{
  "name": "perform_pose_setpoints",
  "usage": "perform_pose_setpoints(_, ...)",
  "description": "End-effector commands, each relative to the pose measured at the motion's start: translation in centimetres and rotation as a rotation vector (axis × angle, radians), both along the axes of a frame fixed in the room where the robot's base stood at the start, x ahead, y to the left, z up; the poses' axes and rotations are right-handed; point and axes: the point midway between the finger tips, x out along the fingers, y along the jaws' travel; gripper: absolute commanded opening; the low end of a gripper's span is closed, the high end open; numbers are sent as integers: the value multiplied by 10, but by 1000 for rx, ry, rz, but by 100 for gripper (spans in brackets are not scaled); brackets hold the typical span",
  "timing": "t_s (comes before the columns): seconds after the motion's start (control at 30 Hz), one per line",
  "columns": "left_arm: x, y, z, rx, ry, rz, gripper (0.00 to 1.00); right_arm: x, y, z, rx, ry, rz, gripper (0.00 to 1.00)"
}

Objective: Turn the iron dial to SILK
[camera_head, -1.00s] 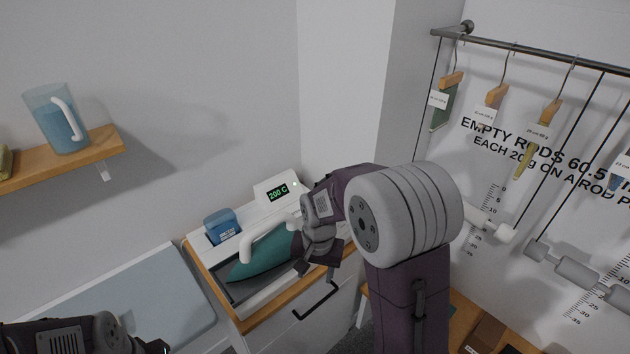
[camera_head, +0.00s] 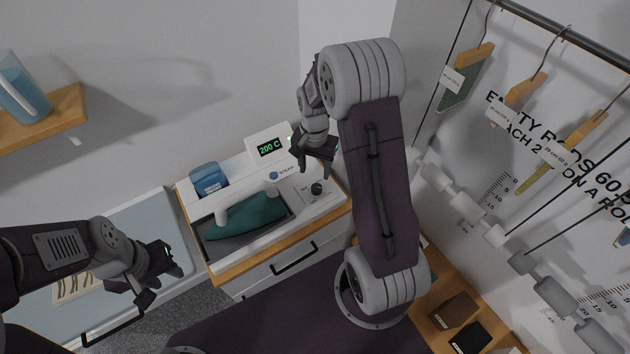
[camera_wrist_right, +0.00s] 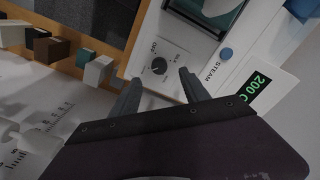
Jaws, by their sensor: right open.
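The dial (camera_head: 316,188) is a small dark round knob on the white panel right of the teal iron (camera_head: 248,218). In the right wrist view the dial (camera_wrist_right: 159,66) has small printed marks around it; I cannot read clearly which one it points to. My right gripper (camera_head: 315,172) is open and empty, pointing down just above the dial. In its wrist view the fingertips (camera_wrist_right: 160,78) are apart, with the dial between and slightly beyond them; no contact is evident. My left gripper (camera_head: 164,284) looks open and empty at the lower left, away from the station.
A display (camera_head: 269,148) reads 200 C behind the panel, with a blue STEAM button (camera_head: 273,175) near it. A blue container (camera_head: 208,178) stands behind the iron. Hanging rods and hangers (camera_head: 525,92) are at the right. A drawer handle (camera_head: 294,258) juts out in front.

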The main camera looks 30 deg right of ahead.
Motion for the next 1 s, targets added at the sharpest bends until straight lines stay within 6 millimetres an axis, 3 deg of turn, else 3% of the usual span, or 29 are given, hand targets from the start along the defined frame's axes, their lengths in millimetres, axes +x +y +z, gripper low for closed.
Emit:
perform_pose_setpoints(0.5,0,0,16,0,0,0,36,0,-1,-84,0,3,0,54)
perform_pose_setpoints(0.8,0,0,16,0,0,0,36,0,-1,-91,0,0,0,54)
perform_pose_setpoints(0.87,0,0,16,0,0,0,36,0,-1,-91,0,0,0,42)
perform_pose_setpoints(1.0,0,0,16,0,0,0,36,0,-1,-91,0,0,0,4)
